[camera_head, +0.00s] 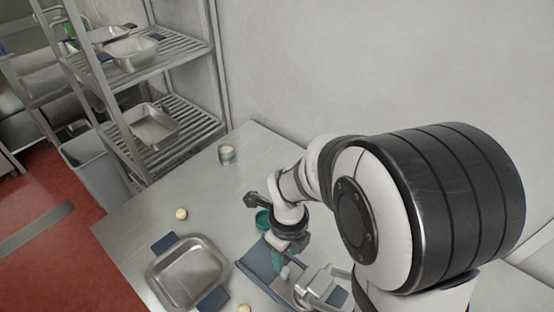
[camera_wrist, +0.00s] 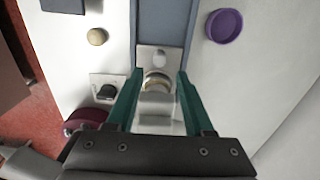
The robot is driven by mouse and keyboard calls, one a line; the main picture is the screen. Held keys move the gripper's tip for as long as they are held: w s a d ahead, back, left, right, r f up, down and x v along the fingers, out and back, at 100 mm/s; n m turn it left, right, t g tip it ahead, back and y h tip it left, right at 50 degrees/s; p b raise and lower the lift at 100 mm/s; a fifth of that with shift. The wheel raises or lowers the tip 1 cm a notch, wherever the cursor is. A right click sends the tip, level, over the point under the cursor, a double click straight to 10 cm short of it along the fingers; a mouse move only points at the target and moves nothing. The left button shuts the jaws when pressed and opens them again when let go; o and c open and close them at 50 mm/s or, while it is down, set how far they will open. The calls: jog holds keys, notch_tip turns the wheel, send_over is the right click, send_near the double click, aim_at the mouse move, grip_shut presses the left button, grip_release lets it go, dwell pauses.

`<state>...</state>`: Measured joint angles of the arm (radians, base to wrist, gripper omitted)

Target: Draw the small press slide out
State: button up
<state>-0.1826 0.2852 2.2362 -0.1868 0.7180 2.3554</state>
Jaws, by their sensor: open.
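The press is a low metal and blue-grey fixture on the table. In the head view its metal body (camera_head: 320,285) shows at the bottom, beside a blue-grey bed (camera_head: 260,268). In the wrist view the blue-grey bed (camera_wrist: 163,22) runs away from a metal plate (camera_wrist: 150,53) with a rounded knob and a brassy ring. I take this plate to be the small slide, but cannot tell surely. My gripper (camera_wrist: 158,78) is open, its green fingers on either side of the ring and a metal block. Contact cannot be told. In the head view my arm partly hides the gripper (camera_head: 278,262).
A metal tray (camera_head: 190,270) with blue handles lies left of the press. Pale balls (camera_head: 181,213) and a metal cup (camera_head: 227,154) stand on the table. A purple round dish (camera_wrist: 224,25) is near the bed. Shelving (camera_head: 165,70) stands behind left. The table's back left is mostly clear.

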aim_at(286, 270)
jog(key=shift+s+f, duration=0.1)
jog(key=shift+f, duration=3.9)
grip_shut()
jog(key=w+a, duration=0.7)
jog(key=shift+o, duration=0.3)
grip_release()
